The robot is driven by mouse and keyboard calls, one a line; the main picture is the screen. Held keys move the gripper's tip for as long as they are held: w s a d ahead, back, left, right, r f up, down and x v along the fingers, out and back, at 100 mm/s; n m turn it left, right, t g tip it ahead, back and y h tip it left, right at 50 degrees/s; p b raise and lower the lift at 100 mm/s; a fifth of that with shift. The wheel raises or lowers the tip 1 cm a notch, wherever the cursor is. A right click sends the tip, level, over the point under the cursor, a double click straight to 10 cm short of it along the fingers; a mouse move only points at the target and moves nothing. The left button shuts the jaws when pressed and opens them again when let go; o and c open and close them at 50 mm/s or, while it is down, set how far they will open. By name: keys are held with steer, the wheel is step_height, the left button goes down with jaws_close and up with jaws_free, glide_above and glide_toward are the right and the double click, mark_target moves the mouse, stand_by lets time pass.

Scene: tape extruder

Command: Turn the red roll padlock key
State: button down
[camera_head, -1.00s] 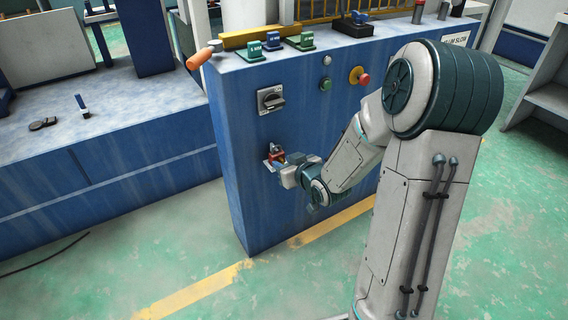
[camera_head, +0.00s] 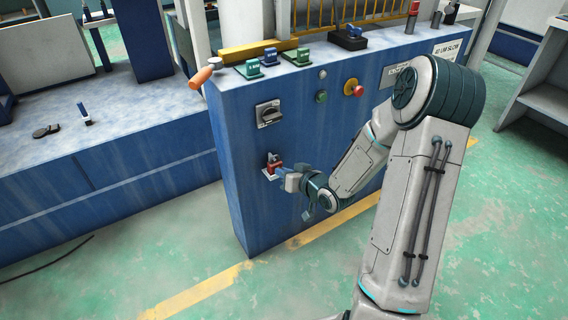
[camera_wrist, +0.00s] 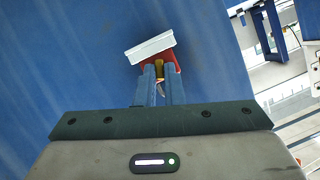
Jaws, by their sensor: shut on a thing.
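The red padlock (camera_head: 273,167) hangs at a small bracket on the front of the blue cabinet, below a black rotary switch. In the wrist view the red padlock (camera_wrist: 170,62) shows partly behind a pale grey plate (camera_wrist: 150,47), with a yellow part at its near end. My gripper (camera_head: 285,176) is at the padlock, reaching in from the right. In the wrist view my gripper (camera_wrist: 161,80) has its two blue fingers close together, shut on the small key (camera_wrist: 161,90) at the padlock's near end. The fingers hide most of the key.
The blue cabinet (camera_head: 235,165) carries the rotary switch (camera_head: 268,114), a green button (camera_head: 321,97) and a red emergency stop (camera_head: 357,90). An orange handle (camera_head: 203,75) sticks out at its top left corner. The green floor in front is clear.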

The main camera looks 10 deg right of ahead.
steer(key=shift+w+d+f+m+y+p, duration=0.1)
steer(key=shift+m+y+p, duration=0.65)
steer(key=shift+m+p, duration=0.55)
steer(key=shift+d+f+m+y+p, duration=0.15)
steer(key=shift+m+y+p, duration=0.55)
steer(key=shift+m+p, duration=0.6)
steer(key=shift+w+d+f+m+y+p, duration=0.1)
steer(key=shift+m+y+p, duration=0.8)
steer(key=shift+p, duration=0.6)
steer(key=shift+t, duration=0.3)
steer(key=c, duration=1.5)
jaws_free()
steer(key=shift+s, duration=0.1)
steer(key=shift+f, duration=0.1)
